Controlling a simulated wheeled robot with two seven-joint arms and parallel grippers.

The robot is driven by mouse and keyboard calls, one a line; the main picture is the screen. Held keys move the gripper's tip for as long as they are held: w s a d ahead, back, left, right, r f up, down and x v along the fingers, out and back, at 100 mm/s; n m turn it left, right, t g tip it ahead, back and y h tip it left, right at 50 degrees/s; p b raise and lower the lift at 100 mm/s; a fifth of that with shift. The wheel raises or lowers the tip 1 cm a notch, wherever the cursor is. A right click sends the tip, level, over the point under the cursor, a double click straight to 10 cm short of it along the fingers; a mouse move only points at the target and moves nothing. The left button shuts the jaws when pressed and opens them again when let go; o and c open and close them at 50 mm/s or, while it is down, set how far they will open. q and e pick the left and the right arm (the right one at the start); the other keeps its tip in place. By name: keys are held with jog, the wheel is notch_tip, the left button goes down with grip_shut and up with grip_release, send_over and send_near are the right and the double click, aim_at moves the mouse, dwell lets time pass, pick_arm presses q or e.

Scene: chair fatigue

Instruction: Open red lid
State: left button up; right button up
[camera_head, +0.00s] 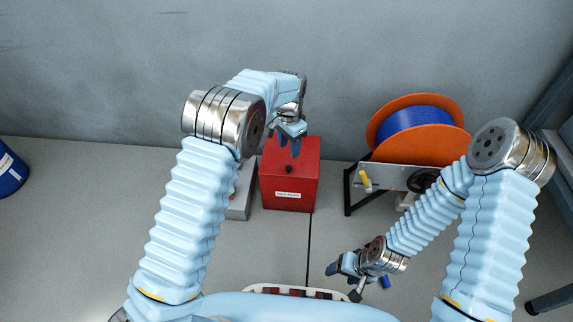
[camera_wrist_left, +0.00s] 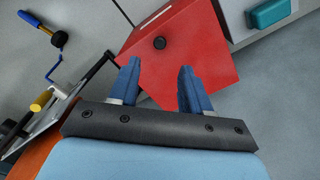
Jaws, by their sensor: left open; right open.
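A red box with a red lid (camera_head: 302,153) stands on the worktop near the back wall in the head view. A small black knob (camera_head: 289,169) sits on the lid, and a white label is on the box front. My left gripper (camera_head: 291,146) is open above the back part of the lid. In the left wrist view, the fingers of my left gripper (camera_wrist_left: 158,85) are apart with nothing between them, and the lid (camera_wrist_left: 190,50) lies beyond them with its black knob (camera_wrist_left: 159,43). My right gripper (camera_head: 345,276) is low near the front, open, away from the box.
A grey box (camera_head: 240,195) stands just left of the red box, partly behind my left arm. An orange reel with blue filament (camera_head: 420,125) and a frame with a yellow handle (camera_head: 365,181) stand to the right. A blue drum (camera_head: 8,170) is at far left.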

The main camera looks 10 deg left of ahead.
aim_at(289, 167)
pick_arm(q)
notch_tip(289, 167, down, 9)
jog(key=shift+r+b, duration=0.1)
jog(key=shift+b, duration=0.55)
jog(key=shift+c, duration=0.5)
grip_shut()
